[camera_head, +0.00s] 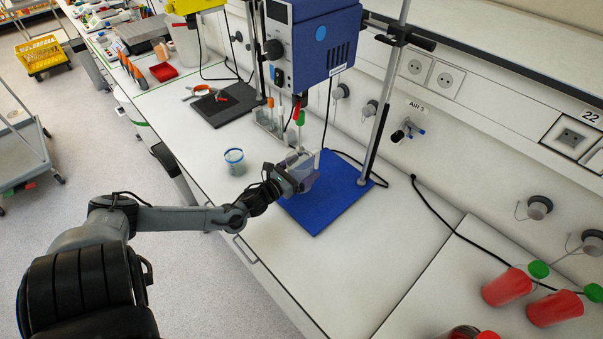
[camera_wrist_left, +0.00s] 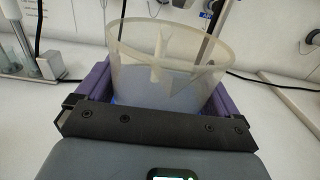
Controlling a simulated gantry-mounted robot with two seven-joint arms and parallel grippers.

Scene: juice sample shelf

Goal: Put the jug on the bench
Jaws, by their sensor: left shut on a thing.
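The jug (camera_wrist_left: 170,74) is a translucent whitish vessel with an open top, seen close up in the left wrist view. A pale stirrer-like piece shows inside it. In the head view the jug (camera_head: 302,162) is at the blue base plate (camera_head: 328,205) under the blue overhead stirrer. My left gripper (camera_head: 296,178) is shut on the jug, its purple fingers on either side. Whether the jug's bottom touches the plate is hidden. The white bench (camera_head: 300,273) extends around the plate. My right gripper is not in view.
The blue stirrer (camera_head: 312,40) hangs above the jug on metal stands. A small blue-rimmed cup (camera_head: 234,161) stands left of the plate. A tube rack (camera_head: 270,123) is behind. The front bench area is clear.

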